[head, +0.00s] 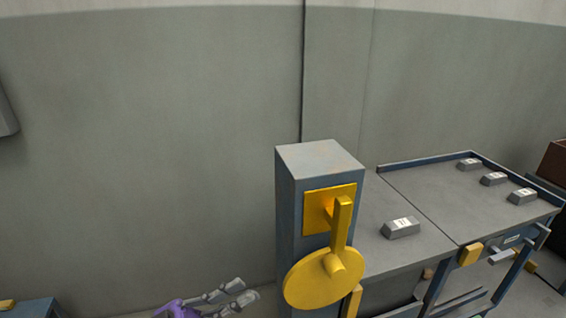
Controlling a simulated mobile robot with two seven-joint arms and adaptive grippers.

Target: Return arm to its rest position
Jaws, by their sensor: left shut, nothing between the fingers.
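My left gripper (243,291) shows low in the head view, left of the blue-grey pillar. Its grey fingers point right, and they are shut with nothing between them. A purple part (176,310) of my left arm shows behind the fingers at the bottom edge. The gripper shows apart from the yellow lever (341,222) and the round yellow disc (322,280) on the pillar. The rest of my left arm is out of the picture. My right gripper is not in view.
The tall pillar (285,215) stands at the left end of a grey workbench (415,187). One metal ingot (401,228) lies near the pillar, and several more, such as this ingot (494,179), lie farther right. A grey wall (150,140) is behind.

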